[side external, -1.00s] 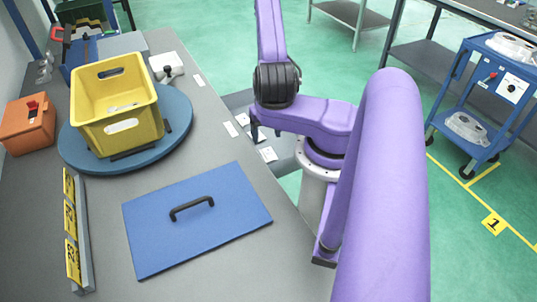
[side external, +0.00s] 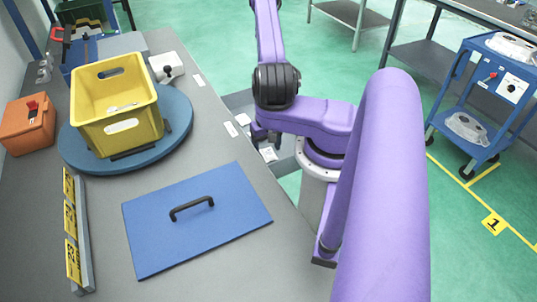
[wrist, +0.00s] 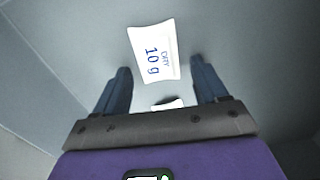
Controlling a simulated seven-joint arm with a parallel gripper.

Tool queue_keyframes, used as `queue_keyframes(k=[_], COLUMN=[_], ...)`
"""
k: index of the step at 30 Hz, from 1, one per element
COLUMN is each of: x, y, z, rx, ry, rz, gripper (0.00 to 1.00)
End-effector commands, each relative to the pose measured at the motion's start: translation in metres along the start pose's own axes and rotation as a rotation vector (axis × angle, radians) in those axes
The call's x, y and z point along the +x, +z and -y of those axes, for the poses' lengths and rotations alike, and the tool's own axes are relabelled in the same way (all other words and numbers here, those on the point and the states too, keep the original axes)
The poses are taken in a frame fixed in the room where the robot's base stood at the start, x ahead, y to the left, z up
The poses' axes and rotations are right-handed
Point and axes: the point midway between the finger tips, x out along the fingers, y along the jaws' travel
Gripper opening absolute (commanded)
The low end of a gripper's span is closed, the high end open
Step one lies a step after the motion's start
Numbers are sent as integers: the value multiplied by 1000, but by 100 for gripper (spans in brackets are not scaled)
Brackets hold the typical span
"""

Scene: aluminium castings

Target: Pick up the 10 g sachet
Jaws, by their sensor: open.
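The 10 g sachet (wrist: 153,50) is a small white packet with blue "DRY 10 g" print, lying flat on a grey surface in the wrist view. My gripper (wrist: 160,67) is open, with one dark blue finger on each side of the sachet's lower part. The fingers are apart from it, and nothing is between them in a grip. A second white piece (wrist: 167,104) lies nearer the palm, partly hidden by it. In the side view my gripper (side external: 262,135) is small and low over a grey drawer or tray; which white packet there is the 10 g one I cannot tell.
Grey walls (wrist: 50,65) rise around the surface in the wrist view. The bench (side external: 215,150) stands left of my gripper, with a blue lidded plate (side external: 170,240) and a yellow crate (side external: 150,125) on a round blue turntable (side external: 75,155).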

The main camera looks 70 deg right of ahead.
Motion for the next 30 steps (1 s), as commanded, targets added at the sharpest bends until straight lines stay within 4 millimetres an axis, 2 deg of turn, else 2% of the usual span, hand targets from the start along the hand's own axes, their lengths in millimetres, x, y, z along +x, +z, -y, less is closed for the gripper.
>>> queue_keyframes(k=[1, 2, 6, 7, 20, 26, 30], x=[0, 0, 0, 0, -4, -20, -40], y=[0, 0, 0, 0, 0, -1, -1], z=[0, 0, 0, 0, 0, 0, 0], rx=[0, 0, 0, 0, 0, 0, 0], ry=[0, 0, 0, 0, 0, 1, 1], rz=[0, 0, 0, 0, 0, -3, -4], gripper=[72, 66, 20, 13, 13, 13, 13])
